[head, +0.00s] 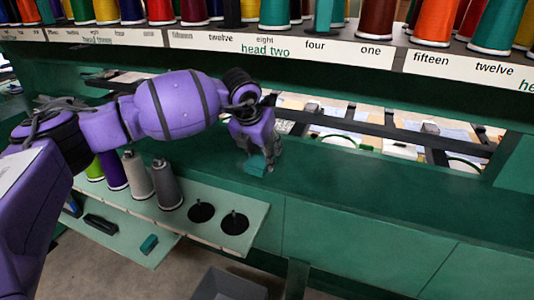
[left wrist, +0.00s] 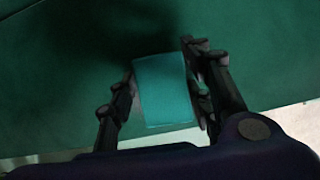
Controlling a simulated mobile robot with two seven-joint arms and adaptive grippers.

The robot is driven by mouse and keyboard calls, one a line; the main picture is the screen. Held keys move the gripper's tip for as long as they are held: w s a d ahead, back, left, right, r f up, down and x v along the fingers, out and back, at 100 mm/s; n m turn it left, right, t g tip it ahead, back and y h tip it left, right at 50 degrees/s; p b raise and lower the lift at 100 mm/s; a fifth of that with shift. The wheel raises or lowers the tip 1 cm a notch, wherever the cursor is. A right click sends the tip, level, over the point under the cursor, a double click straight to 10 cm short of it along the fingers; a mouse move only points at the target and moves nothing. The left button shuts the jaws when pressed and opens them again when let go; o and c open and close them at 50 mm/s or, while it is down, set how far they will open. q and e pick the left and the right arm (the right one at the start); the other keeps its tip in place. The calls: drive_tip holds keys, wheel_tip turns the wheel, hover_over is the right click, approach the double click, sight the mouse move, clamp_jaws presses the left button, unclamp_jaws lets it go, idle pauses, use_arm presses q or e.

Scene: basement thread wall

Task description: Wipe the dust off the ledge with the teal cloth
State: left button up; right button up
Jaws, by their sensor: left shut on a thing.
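The teal cloth (head: 256,165) is a small folded block at the tip of my left gripper (head: 258,158). In the left wrist view the cloth (left wrist: 163,90) sits between both fingers of the left gripper (left wrist: 165,88), which is shut on it. The green ledge (head: 360,190) runs across the head view under the thread shelf. The cloth is at the ledge's top surface; I cannot tell whether it touches. I cannot make out any dust on the ledge. The ledge (left wrist: 60,95) also fills most of the left wrist view. My right gripper is not in view.
Thread cones stand on the labelled shelf (head: 300,45) above. A lower pale green tray (head: 255,215) holds several cones, including a grey one (head: 166,185), and two empty black pegs. A teal block (head: 149,244) lies on a lower shelf. A grey bin (head: 228,285) is below.

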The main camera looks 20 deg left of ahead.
use_arm(q)
drive_tip(key=shift+a+f, duration=0.15)
drive_tip(key=shift+a, duration=1.2)
drive_tip(key=shift+a+f, duration=0.1)
drive_tip(key=shift+a, duration=2.55)
drive_tip(key=shift+r, duration=0.25)
drive_tip(key=shift+d+r+p, duration=0.2)
drive_tip(key=shift+d+p, duration=0.45)
drive_tip(key=shift+d, duration=2.5)
drive_tip(key=shift+s+d+f+p, duration=0.1)
drive_tip(key=shift+d+p, duration=0.1)
drive_tip(key=shift+d, duration=0.65)
drive_tip(key=shift+w+d+f+p, duration=0.1)
drive_tip(key=shift+d+p, duration=0.1)
drive_tip(key=shift+d, duration=0.65)
drive_tip(key=shift+s+d+f+p, duration=0.1)
drive_tip(key=shift+d+p, duration=0.1)
drive_tip(key=shift+d, duration=0.65)
drive_tip(key=shift+d+f, duration=0.15)
drive_tip(key=shift+d, duration=0.25)
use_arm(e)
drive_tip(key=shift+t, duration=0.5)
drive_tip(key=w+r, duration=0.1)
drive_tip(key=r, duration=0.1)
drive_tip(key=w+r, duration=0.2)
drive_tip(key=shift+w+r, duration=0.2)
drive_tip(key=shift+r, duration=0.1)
